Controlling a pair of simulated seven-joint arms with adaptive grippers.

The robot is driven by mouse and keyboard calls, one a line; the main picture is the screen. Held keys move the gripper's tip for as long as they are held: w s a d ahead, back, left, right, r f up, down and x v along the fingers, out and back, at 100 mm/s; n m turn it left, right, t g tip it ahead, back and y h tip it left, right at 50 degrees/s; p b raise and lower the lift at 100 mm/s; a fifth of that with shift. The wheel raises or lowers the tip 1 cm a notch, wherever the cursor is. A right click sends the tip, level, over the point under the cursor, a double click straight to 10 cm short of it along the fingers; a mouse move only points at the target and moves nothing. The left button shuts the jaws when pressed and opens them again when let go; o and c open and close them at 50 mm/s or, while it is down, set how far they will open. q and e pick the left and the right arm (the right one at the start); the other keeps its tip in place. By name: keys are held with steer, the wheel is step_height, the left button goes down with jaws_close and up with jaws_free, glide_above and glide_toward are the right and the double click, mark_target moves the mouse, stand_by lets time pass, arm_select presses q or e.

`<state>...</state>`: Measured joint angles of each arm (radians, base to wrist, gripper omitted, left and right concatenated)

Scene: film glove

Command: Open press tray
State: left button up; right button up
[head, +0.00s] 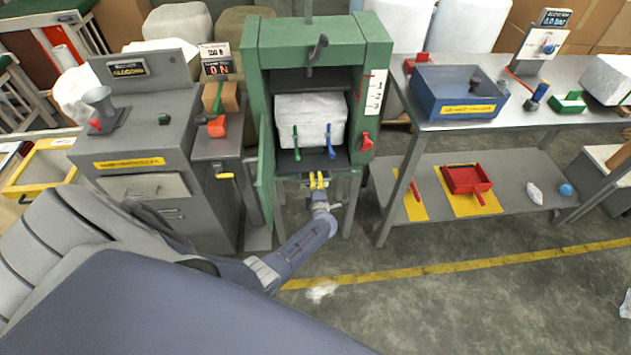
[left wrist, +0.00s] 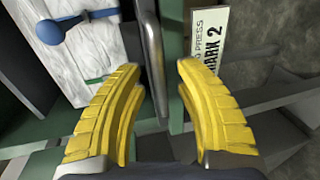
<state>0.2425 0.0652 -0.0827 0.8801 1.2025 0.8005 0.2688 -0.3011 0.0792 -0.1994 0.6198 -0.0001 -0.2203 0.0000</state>
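The green press (head: 375,65) stands in the middle of the head view. A white wrapped block (head: 310,108) sits inside it above a dark tray-like shelf (head: 287,160). My left gripper (head: 318,180) is at the press's lower front edge, just below the shelf. In the left wrist view its yellow fingers (left wrist: 155,105) are apart. A steel bar (left wrist: 152,55) shows between and beyond the fingertips; contact cannot be told. My right gripper is not in view.
A green panel (head: 265,180) stands at the press's left side, beside a grey cabinet (head: 145,165). A red knob (head: 366,142) is on the right post. A metal table (head: 430,125) with a blue bin (head: 455,92) stands right.

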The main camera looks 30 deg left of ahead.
arm_select(q)
steer(key=shift+w+a, duration=0.2)
steer(key=shift+w, duration=0.05)
jaws_close()
stand_by(0.3)
